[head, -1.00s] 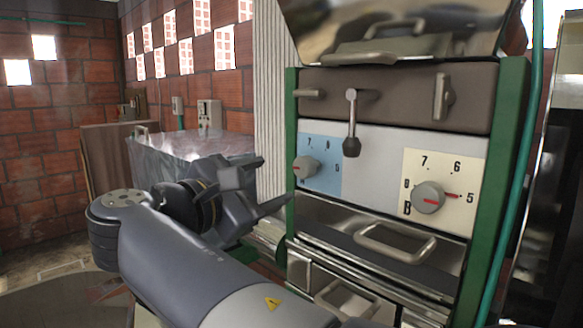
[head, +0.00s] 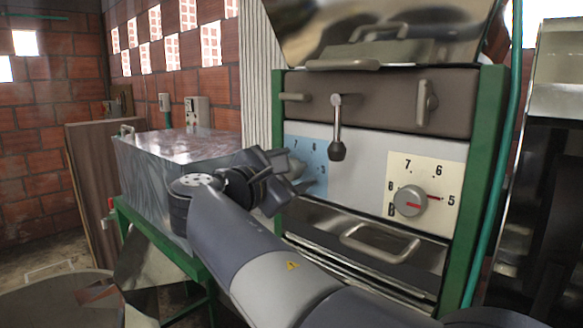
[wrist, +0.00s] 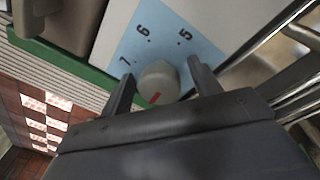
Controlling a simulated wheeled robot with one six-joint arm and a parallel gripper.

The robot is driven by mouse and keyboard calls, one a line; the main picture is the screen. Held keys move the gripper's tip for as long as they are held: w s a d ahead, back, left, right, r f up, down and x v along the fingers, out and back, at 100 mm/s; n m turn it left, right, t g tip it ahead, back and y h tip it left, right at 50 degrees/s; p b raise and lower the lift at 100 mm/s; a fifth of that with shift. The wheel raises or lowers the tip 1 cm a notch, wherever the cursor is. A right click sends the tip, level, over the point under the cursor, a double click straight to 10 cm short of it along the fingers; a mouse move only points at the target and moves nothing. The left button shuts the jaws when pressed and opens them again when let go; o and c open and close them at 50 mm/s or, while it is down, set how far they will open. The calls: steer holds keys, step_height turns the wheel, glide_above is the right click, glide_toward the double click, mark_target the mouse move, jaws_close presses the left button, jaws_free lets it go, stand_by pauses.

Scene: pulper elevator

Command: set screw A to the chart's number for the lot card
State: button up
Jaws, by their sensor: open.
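The blue dial plate (head: 317,160) is on the left of the machine's white panel. Its round grey knob (wrist: 158,80) has a red mark, which points toward my gripper's palm in the wrist view. The numbers 5, 6 and 7 show on the blue plate (wrist: 205,50) there; its letter is hidden. My gripper (head: 298,172) is open at the blue plate. In the wrist view its fingers stand on either side of the knob; I cannot tell whether they touch it. The cream dial B (head: 408,203) has its red mark toward 5. No chart or lot card is readable.
A hanging black-tipped lever (head: 337,150) is right of the blue plate. A drawer handle (head: 380,243) juts out below the panel. Green posts (head: 488,150) frame the machine. A metal-topped box (head: 165,145) stands to the left.

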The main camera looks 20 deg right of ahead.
steer(key=c, duration=1)
steer(key=shift+f+m+b, duration=0.1)
steer(key=shift+m+b, duration=0.2)
steer(key=shift+b, duration=0.15)
steer(key=shift+m, duration=0.3)
steer(key=o, duration=1)
